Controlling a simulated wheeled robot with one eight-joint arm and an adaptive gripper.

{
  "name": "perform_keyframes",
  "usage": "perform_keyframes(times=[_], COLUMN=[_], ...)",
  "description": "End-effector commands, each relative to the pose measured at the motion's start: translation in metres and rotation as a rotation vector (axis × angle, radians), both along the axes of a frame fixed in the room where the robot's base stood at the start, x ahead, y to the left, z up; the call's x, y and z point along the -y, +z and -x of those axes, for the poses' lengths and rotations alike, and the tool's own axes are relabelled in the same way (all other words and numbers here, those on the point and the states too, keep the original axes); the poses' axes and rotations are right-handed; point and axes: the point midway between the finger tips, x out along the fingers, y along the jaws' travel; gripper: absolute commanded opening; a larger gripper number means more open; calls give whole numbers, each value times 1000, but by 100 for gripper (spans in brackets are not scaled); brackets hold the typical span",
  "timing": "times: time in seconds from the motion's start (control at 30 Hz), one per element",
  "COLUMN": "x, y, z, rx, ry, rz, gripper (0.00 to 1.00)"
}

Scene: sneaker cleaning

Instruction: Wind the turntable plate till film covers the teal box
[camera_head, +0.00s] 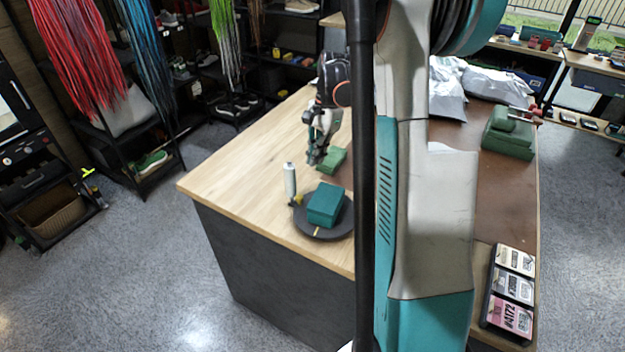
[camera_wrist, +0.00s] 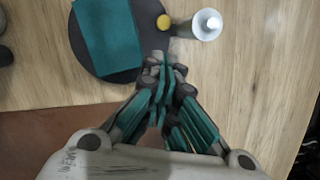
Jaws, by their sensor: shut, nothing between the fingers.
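The teal box (camera_head: 325,203) sits on the dark round turntable plate (camera_head: 313,232) near the table's front corner. In the wrist view the teal box (camera_wrist: 107,38) lies on the dark plate (camera_wrist: 115,73), partly cut off at the top. A pale film roll (camera_head: 290,181) stands upright at the plate's edge, with a small yellow piece (camera_head: 297,199) beside it; the wrist view shows the roll (camera_wrist: 207,24) and the yellow knob (camera_wrist: 164,22) from above. I cannot make out film on the box. My gripper (camera_wrist: 160,62) is shut and empty, its fingertips near the plate's rim; in the head view (camera_head: 314,160) it is behind the plate.
A green block (camera_head: 332,160) lies by my gripper. Pale bags (camera_head: 495,84) and a green case (camera_head: 508,135) are on the table's far right. A card tray (camera_head: 510,290) lies at the front right. Bare wood (camera_head: 235,170) is free at the left. My arm hides the table's middle.

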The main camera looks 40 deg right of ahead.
Motion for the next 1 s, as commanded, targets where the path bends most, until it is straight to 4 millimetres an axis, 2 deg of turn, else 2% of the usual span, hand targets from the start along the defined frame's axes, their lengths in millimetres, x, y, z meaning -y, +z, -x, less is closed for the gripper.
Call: perform_keyframes(times=[0.17,0.5,0.63,0.8,1.0], x=[2,-12,-17,-20,-20], y=[-13,-69,-85,-97,-99], z=[0,0,0,0,1], rx=[-9,-8,-7,-7,-7], ry=[-13,-11,-12,-12,-13], rz=[-8,-6,-6,-6,-5], gripper=[0,0,0,0,0])
